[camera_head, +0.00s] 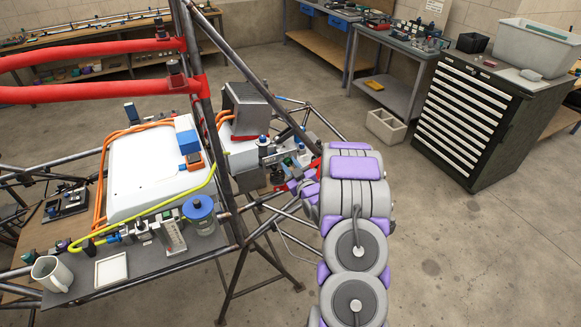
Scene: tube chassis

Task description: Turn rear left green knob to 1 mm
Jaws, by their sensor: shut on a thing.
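A small green knob (288,161) shows among the fittings at the rear of the tube chassis (211,165), just left of my arm. My gripper (297,181), with purple and grey parts, reaches in from the right at this cluster. It is shut on what looks like the green knob. The contact is small and partly hidden by my wrist. The knob's scale and its exact setting cannot be read.
A blue-capped fitting (263,140) and a dark grey box (249,106) crowd the space left of my gripper. Slanting frame tubes pass close by. A white mug (52,273) stands on the front shelf.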

